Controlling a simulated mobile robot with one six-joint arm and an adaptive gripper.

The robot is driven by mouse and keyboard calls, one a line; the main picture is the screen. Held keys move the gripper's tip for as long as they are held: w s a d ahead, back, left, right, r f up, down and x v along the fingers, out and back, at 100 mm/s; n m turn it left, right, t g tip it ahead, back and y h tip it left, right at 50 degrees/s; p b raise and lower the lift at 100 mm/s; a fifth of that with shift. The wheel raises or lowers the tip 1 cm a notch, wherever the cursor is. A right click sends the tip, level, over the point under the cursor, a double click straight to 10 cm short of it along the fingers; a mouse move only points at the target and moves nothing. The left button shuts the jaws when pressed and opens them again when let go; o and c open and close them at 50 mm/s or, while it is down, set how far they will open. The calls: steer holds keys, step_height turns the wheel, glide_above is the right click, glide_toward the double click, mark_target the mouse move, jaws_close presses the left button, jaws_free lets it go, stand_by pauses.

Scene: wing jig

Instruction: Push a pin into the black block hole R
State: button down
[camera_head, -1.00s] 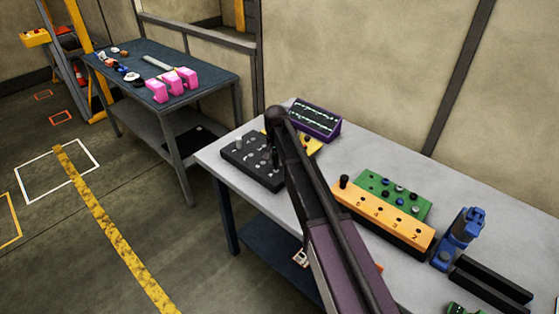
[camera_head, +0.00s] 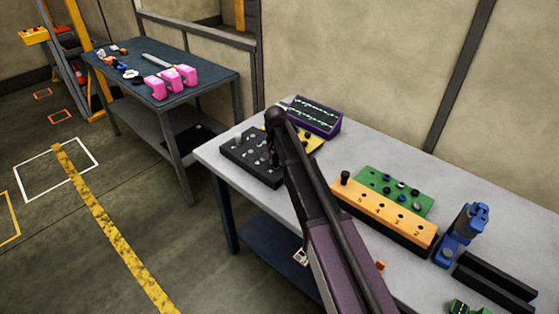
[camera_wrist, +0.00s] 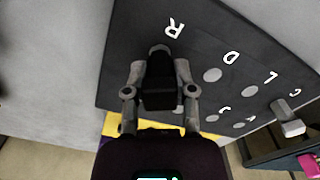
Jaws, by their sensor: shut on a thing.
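The black block (camera_head: 250,165) lies on the far left end of the grey table. In the wrist view the block (camera_wrist: 215,40) fills the upper right, with white letters R, D, L, C and others beside round grey holes. My gripper (camera_wrist: 160,60) is over the block next to the letter R. Its fingers are shut on a pin (camera_wrist: 158,49), of which only a small grey part shows between the tips. The fingers hide hole R, so I cannot tell how deep the pin sits. In the head view my gripper (camera_head: 270,154) is partly hidden by my arm.
Another grey pin (camera_wrist: 289,119) stands in the block by the letter C. A yellow block (camera_head: 313,139) and a purple rack (camera_head: 316,115) are behind. An orange numbered block (camera_head: 385,215), a green block (camera_head: 395,190) and a blue device (camera_head: 462,232) stand to the right.

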steer(key=shift+f+b, duration=0.35)
steer(key=shift+f, duration=0.15)
steer(key=shift+c, duration=1.8)
jaws_free()
steer(key=shift+r, duration=0.1)
step_height(320, 180, up, 7)
steer(key=p, duration=0.7)
